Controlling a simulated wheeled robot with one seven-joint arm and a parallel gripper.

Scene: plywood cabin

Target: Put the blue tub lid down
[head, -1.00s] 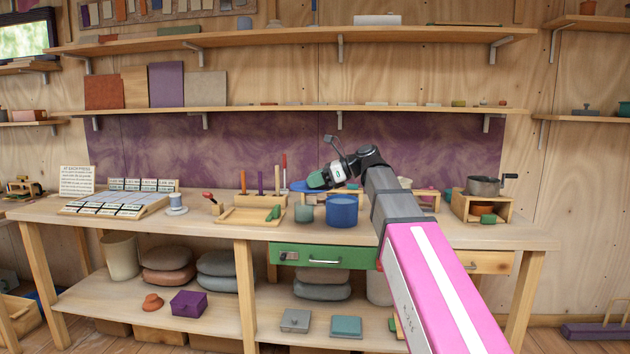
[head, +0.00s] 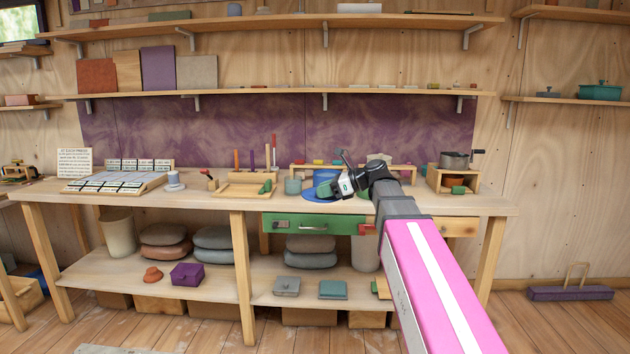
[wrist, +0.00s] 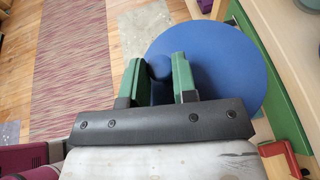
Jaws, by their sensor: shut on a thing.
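The blue tub lid (wrist: 215,75) is a flat round disc with a small blue knob (wrist: 160,68). My gripper (wrist: 161,75) is shut on this knob between its green fingers in the wrist view. In the head view, the lid (head: 313,196) is below my gripper (head: 326,188), partly covered by it, at the bench's front edge above the green drawer. In the wrist view, floor and the green drawer front show beside the lid, so it appears held out over the edge. The blue tub (head: 324,176) stands on the bench behind the lid, partly hidden.
The workbench (head: 130,200) holds a grey-green cup (head: 292,186) left of the tub and a peg rack (head: 245,186) farther left. The green drawer (head: 300,223) is below, with a red block-like part (head: 367,229) at its right.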

